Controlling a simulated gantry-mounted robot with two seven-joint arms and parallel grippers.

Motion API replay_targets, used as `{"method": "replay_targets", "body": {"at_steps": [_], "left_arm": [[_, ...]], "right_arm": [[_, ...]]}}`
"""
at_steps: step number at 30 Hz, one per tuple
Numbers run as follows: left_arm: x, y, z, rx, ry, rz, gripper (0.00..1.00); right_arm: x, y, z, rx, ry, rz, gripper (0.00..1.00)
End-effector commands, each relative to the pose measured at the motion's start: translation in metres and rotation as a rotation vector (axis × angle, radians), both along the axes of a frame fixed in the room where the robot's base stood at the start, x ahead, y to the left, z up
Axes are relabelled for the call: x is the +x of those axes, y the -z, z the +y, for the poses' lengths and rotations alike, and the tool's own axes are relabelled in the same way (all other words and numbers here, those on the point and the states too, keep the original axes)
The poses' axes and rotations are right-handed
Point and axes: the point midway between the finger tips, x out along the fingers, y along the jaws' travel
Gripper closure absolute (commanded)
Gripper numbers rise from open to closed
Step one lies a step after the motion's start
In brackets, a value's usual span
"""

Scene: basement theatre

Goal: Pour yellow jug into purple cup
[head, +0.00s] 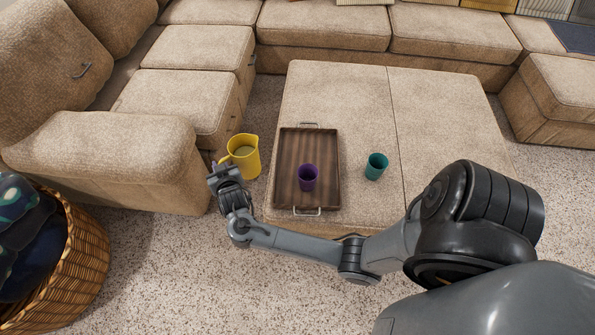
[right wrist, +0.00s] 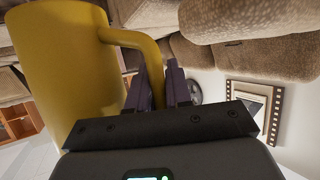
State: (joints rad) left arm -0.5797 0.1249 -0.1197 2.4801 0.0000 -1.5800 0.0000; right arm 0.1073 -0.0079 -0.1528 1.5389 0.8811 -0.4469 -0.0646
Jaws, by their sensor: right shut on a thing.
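The yellow jug (head: 245,157) is upright at the left of the wooden tray, over the gap between the ottoman and the sofa arm. A pale content shows inside it. My right gripper (head: 222,169) is shut on the jug's handle, which faces left; the right wrist view shows the handle (right wrist: 150,65) between the two fingers (right wrist: 158,88) and the yellow jug body (right wrist: 62,60) beside them. The purple cup (head: 308,177) stands upright on the front half of the tray, to the right of the jug. My left gripper is not in view.
The wooden tray (head: 290,150) with metal handles lies on the beige ottoman (head: 360,110). A teal cup (head: 376,166) stands right of the tray. A sofa arm (head: 110,150) is close on the left, and a wicker basket (head: 75,265) stands at the lower left.

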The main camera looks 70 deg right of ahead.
Motion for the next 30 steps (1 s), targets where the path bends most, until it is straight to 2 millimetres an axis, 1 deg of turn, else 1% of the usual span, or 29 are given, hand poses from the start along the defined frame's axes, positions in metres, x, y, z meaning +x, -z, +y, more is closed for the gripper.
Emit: {"method": "replay_targets", "body": {"at_steps": [1,3,9,15,19,30], "left_arm": [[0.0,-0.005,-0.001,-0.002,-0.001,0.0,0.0],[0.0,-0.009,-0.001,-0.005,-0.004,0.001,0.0],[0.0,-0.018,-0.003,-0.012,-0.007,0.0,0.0],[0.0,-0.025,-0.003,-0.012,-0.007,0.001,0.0],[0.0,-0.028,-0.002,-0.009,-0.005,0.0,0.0],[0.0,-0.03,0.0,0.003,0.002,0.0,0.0]], "right_arm": [[0.002,0.003,-0.006,0.0,0.043,-0.001,1.0],[0.001,0.013,-0.015,0.0,0.107,0.0,1.0],[-0.009,0.038,-0.031,-0.001,0.267,0.001,1.0],[-0.021,0.056,-0.032,-0.001,0.378,0.0,1.0],[-0.028,0.063,-0.03,0.0,0.423,0.0,1.0],[-0.035,0.07,-0.027,-0.002,0.461,-0.002,1.0]]}}
